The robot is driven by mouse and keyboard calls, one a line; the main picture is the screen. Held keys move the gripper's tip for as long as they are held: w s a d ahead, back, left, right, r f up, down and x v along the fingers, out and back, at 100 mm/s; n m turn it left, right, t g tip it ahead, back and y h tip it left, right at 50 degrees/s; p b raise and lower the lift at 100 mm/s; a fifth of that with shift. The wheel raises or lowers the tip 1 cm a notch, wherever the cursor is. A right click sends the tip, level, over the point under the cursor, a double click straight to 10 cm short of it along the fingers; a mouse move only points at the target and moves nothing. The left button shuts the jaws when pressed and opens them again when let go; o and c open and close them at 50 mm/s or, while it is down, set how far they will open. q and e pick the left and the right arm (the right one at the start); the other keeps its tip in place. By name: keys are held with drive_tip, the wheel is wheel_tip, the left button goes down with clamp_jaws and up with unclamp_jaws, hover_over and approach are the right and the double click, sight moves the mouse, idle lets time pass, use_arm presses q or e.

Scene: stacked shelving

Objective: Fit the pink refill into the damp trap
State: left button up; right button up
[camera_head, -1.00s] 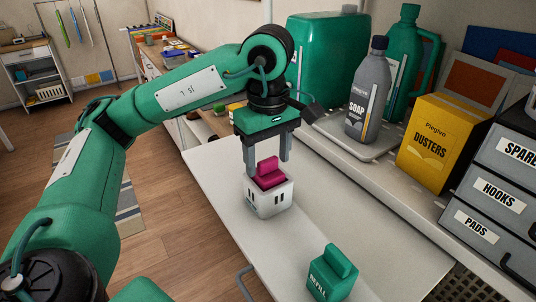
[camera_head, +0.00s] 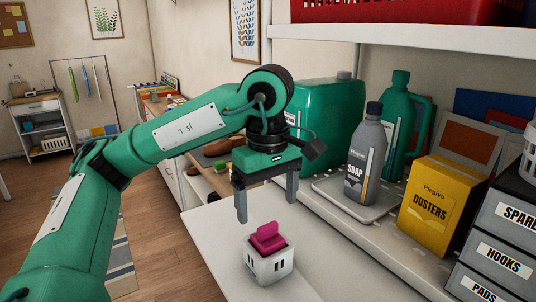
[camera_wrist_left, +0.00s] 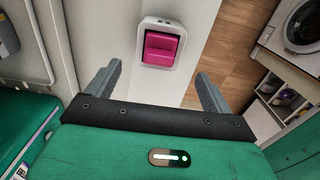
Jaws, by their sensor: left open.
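The pink refill (camera_head: 267,236) sits in the top opening of the white damp trap (camera_head: 268,268), with its upper part showing above the rim. How deep its lower part sits is hidden. The wrist view also shows the pink refill (camera_wrist_left: 160,47) inside the pale rim of the trap (camera_wrist_left: 148,22). My left gripper (camera_head: 267,208) is open and empty, pointing down above the trap, its fingers apart from the refill. In the wrist view both fingers (camera_wrist_left: 158,78) are spread with nothing between them. My right gripper is not in view.
The trap stands on a white worktop (camera_head: 212,235). On the shelf behind are a large green container (camera_head: 318,110), a grey soap bottle (camera_head: 366,155) on a tray, a green jug (camera_head: 405,115) and a yellow dusters box (camera_head: 432,208). Grey drawers (camera_head: 505,225) stand at right.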

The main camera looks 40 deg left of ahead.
use_arm(q)
wheel_tip(320, 180, up, 9)
drive_tip(key=p, duration=0.1)
drive_tip(key=shift+f, duration=0.15)
idle(0.8)
